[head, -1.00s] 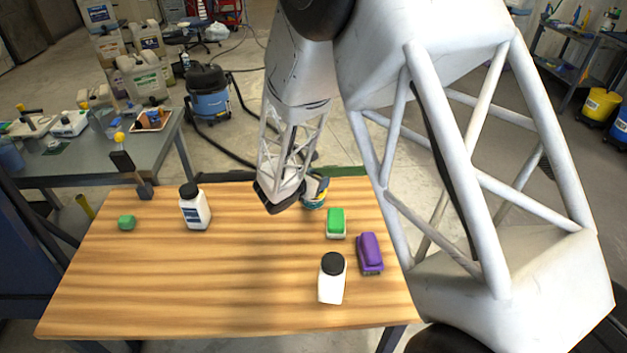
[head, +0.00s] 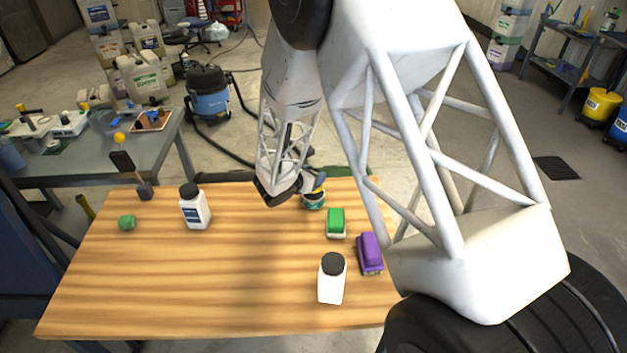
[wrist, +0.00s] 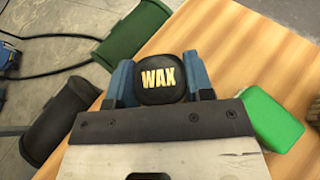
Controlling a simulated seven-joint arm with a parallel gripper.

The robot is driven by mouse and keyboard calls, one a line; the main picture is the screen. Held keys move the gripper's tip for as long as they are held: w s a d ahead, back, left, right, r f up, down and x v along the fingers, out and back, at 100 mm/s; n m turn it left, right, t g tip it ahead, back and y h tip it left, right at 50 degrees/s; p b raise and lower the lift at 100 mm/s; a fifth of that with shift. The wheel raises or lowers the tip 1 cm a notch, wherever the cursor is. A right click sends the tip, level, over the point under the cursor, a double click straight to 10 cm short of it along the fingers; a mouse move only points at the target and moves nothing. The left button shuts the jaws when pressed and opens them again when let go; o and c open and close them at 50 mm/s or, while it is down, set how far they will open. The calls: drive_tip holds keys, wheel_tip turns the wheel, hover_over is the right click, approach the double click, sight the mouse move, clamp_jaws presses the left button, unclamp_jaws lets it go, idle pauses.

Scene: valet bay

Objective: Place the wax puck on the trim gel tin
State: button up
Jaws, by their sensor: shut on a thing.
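The wax puck (wrist: 160,78) is a dark rounded disc with gold "WAX" lettering in the wrist view. My gripper (wrist: 163,80) is shut on it, with a blue finger on each side. In the head view my gripper (head: 317,182) is at the table's far edge, and the puck is hard to make out there. The trim gel tin (head: 313,202), a small teal tin, stands on the table just below the gripper in the picture. Its top is partly hidden by the gripper. I cannot tell whether puck and tin touch. The tin is not visible in the wrist view.
A green block-shaped item (head: 336,221), a purple brush (head: 370,253) and a white bottle with a black cap (head: 332,280) stand nearby on the wooden table (head: 230,290). Another white bottle (head: 195,210) and a small green item (head: 127,222) are on the left. The table's middle is clear.

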drive_tip(key=shift+f, duration=1.1)
drive_tip(key=shift+f, duration=0.1)
drive_tip(key=o, duration=0.9)
drive_tip(key=shift+s+a+r, duration=0.4)
drive_tip(key=v, duration=1)
drive_tip(key=shift+s+a, duration=0.25)
